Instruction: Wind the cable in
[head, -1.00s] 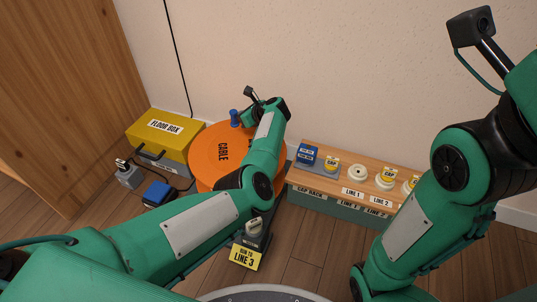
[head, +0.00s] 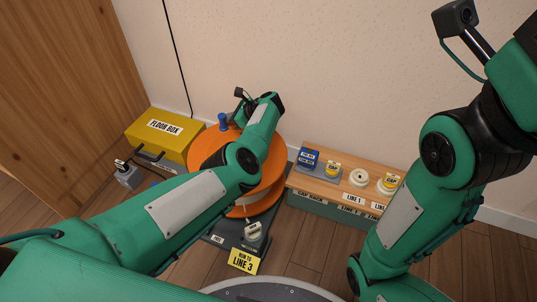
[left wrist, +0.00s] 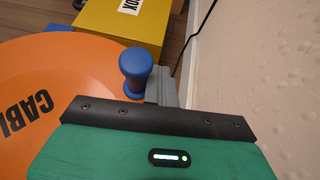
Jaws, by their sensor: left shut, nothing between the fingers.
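The orange cable reel (head: 272,180) lies flat on a dark base, partly hidden under my left arm. Its blue crank knob (head: 222,121) stands up near the far left of the top disc. In the left wrist view the knob (left wrist: 135,72) is just left of the grey fingers of my left gripper (left wrist: 164,86). The fingers are shut with nothing between them, close beside the knob; I cannot tell whether they touch it. A pale plug (head: 252,231) with a light cable sits at the base's front, behind the yellow "RUN TO LINE 3" sign (head: 243,261). My right gripper is out of view.
A yellow floor box (head: 165,127) stands left of the reel, with a small grey device (head: 127,178) in front. A wooden cap rack (head: 320,190) with blue and cream parts stands to the right. The wall is close behind.

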